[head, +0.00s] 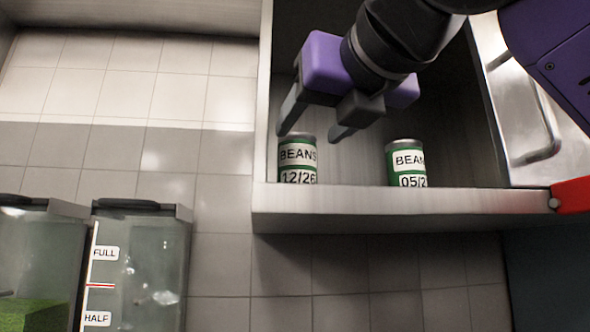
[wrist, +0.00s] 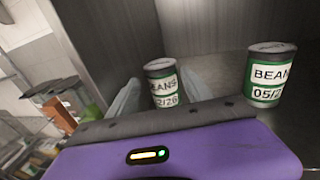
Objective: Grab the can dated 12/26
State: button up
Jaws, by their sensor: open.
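The can dated 12/26 (head: 297,160) is green and white with a BEANS label and stands upright at the left of the open cabinet shelf. In the wrist view the same can (wrist: 163,84) shows between the two fingers, with its lower part hidden behind the gripper body. A second BEANS can (head: 407,162), with a date starting 05/2, stands to the right; it also shows in the wrist view (wrist: 268,74). My gripper (head: 310,133) is open and empty, reaching down from above. In the head view its fingertips are near the top of the 12/26 can; contact cannot be told.
The cabinet shelf (head: 400,205) has a front edge below the cans and a side wall (head: 264,110) close left of the 12/26 can. A metal door with a handle (head: 535,110) stands open at right. Clear containers (head: 140,250) stand at lower left.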

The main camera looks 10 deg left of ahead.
aim_at(304, 138)
jog(key=shift+p+x, duration=0.6)
jog(key=shift+x, duration=2.1)
grip_shut()
